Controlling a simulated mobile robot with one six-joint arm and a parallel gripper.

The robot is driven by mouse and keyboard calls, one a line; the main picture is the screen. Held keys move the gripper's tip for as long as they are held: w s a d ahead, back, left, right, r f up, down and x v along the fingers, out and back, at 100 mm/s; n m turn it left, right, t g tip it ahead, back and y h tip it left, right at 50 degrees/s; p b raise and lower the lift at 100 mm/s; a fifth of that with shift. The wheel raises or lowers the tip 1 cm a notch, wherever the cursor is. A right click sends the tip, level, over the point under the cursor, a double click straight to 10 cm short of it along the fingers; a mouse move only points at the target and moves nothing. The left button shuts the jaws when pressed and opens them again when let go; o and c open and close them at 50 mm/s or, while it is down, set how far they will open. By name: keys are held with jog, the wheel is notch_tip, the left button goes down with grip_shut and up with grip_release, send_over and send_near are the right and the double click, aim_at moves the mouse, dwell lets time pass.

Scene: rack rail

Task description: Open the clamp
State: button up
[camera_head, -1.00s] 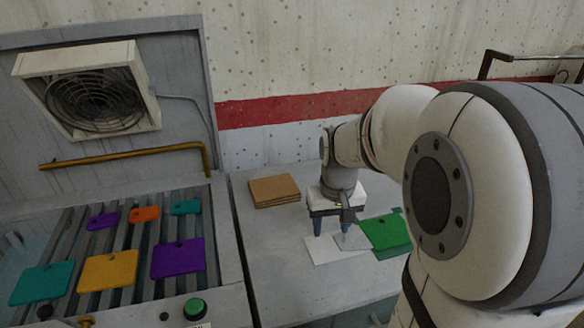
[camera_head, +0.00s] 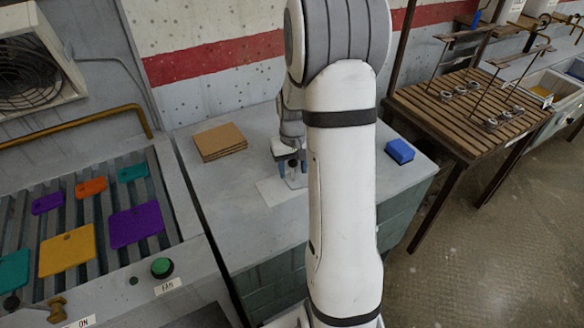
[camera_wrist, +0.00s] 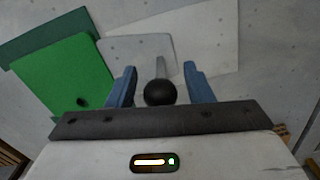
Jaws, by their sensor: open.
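A black ball knob (camera_wrist: 160,92) on a short grey lever shows in the wrist view; I take it for the clamp's handle. My gripper (camera_wrist: 160,67) is open, with one blue finger on each side of the knob and a gap on both sides. In the head view my gripper (camera_head: 291,167) points down over the grey bench top. A pale plate (camera_wrist: 138,50) lies just beyond the lever. The rest of the clamp is hidden or cannot be made out.
A green plate (camera_wrist: 62,72) lies left of my gripper in the wrist view. On the bench (camera_head: 235,235) are a brown stack (camera_head: 219,142) and a blue block (camera_head: 400,151). Left is a rack with coloured plates (camera_head: 135,226); right, a slatted table (camera_head: 430,110).

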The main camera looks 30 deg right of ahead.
jog(key=shift+f, duration=0.35)
grip_shut()
dwell(0.3)
